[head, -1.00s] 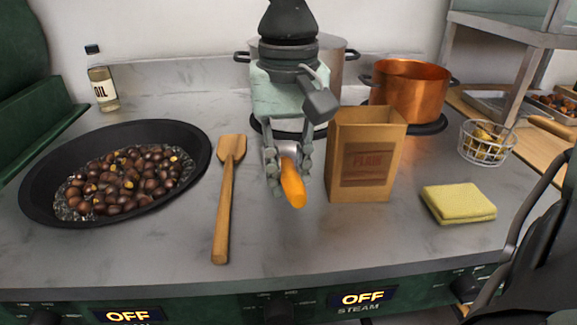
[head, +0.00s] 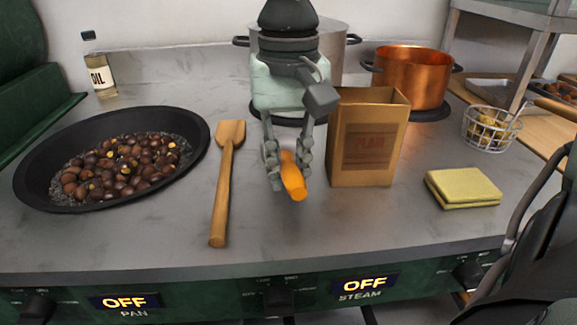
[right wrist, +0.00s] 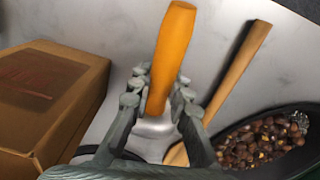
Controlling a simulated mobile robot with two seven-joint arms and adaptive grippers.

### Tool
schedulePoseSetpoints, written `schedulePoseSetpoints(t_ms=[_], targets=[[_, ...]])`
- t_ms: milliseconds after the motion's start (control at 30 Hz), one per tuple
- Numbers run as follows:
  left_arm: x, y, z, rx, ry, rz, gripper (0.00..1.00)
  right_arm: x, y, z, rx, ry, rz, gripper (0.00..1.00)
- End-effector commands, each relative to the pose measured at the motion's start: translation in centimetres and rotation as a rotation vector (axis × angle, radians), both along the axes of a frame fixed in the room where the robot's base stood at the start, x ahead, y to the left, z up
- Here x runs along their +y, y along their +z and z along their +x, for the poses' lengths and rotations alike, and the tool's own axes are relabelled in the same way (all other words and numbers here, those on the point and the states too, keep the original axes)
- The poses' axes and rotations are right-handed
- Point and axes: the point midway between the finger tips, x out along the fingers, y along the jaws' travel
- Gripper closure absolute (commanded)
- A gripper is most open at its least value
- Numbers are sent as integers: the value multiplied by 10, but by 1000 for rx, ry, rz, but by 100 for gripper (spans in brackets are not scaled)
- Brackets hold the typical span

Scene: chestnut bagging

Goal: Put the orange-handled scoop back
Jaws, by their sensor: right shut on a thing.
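My right gripper (head: 288,172) is near the middle of the head view, shut on the orange-handled scoop (head: 293,183). In the right wrist view, the scoop's orange handle (right wrist: 171,55) stands out between the two fingers of the gripper (right wrist: 160,100), and part of its metal end shows below them. In the head view the metal end is mostly hidden by the fingers. The scoop is between the wooden spatula and the brown paper bag. I cannot tell whether it touches the counter. My left gripper is not in view.
The wooden spatula (head: 222,195) lies left of the gripper, beside the black pan (head: 30,180) of chestnuts. The paper bag (head: 383,115) stands close on the right. A yellow sponge (head: 463,187), wire basket (head: 488,130) and copper pot (head: 411,75) are farther right. The front counter is clear.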

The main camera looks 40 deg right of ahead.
Motion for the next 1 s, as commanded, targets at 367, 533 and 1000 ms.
schedulePoseSetpoints(t_ms=[367, 533, 1000], targets=[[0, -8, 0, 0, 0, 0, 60, 0, -8, 0, 0, 0, 0, 100], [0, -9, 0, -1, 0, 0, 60, 0, -9, 0, 0, 0, 0, 76], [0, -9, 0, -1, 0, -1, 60, 0, -7, 0, 0, 0, 0, 58]])
